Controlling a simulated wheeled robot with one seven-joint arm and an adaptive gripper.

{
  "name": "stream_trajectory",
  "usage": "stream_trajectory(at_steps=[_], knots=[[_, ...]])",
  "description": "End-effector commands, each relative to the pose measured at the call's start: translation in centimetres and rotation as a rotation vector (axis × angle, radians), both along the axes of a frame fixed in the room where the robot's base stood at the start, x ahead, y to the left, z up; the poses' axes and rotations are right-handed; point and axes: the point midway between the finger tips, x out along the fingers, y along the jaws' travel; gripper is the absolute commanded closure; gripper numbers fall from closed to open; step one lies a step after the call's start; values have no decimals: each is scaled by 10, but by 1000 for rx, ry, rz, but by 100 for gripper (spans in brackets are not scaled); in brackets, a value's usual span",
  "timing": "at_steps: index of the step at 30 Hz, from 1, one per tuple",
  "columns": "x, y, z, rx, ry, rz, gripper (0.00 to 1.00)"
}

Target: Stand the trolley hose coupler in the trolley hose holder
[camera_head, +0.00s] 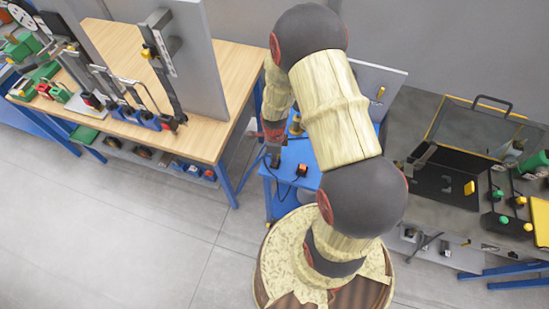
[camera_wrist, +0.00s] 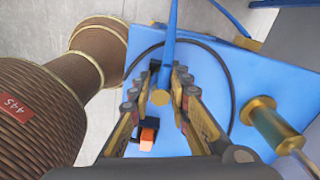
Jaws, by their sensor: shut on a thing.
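My gripper (camera_wrist: 168,75) is shut on a small piece between its fingers, which I take for the trolley hose coupler (camera_wrist: 161,97); its brass-coloured round end shows in the wrist view. A blue bar or hose (camera_wrist: 171,38) runs up from it in the picture. In the head view my gripper (camera_head: 273,148) is over the blue trolley top (camera_head: 312,156), partly hidden by my arm. A black block with an orange top (camera_wrist: 148,136) and a brass cylinder (camera_wrist: 268,122) are also on the trolley. I cannot tell which is the holder, or whether the coupler touches anything.
A thin black hose (camera_wrist: 229,80) curves over the trolley top. A wooden workbench (camera_head: 220,60) with tools and clamps stands left. A grey bench (camera_head: 405,120) with an open case (camera_head: 478,135) stands right. The floor (camera_head: 150,240) at lower left is clear.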

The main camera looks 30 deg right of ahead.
Motion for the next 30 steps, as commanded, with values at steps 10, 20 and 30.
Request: stream_trajectory(at_steps=[10, 20, 30], knots=[[0, 0, 0, 0, 0, 0, 65], [0, 0, 0, 0, 0, 0, 60], [2, -1, 37, -2, -6, 0, 60]])
